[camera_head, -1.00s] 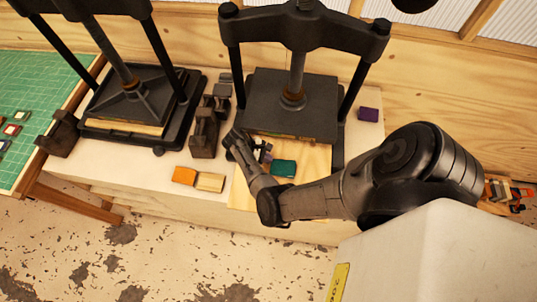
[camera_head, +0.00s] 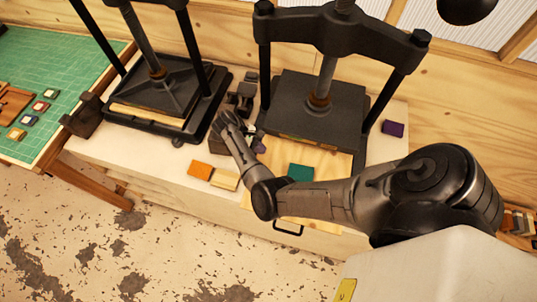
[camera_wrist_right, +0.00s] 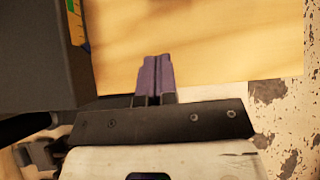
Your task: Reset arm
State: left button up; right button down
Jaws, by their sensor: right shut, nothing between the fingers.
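My right arm comes in from the right in the head view and reaches over the table. Its right gripper (camera_head: 258,146) is beside the front left corner of the right black press (camera_head: 320,108), partly hidden by my wrist. In the wrist view the two purple fingertips (camera_wrist_right: 154,76) are together with nothing between them, above a pale wooden board (camera_wrist_right: 200,45). The left gripper is not in view.
A teal block (camera_head: 300,172) lies on the board in front of the press. Orange (camera_head: 201,171) and cream (camera_head: 224,180) blocks lie to the left. A second press (camera_head: 160,95) stands at left, a purple block (camera_head: 392,128) at right. A green mat (camera_head: 60,65) covers the left table.

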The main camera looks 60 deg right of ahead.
jog(key=shift+v, duration=0.9)
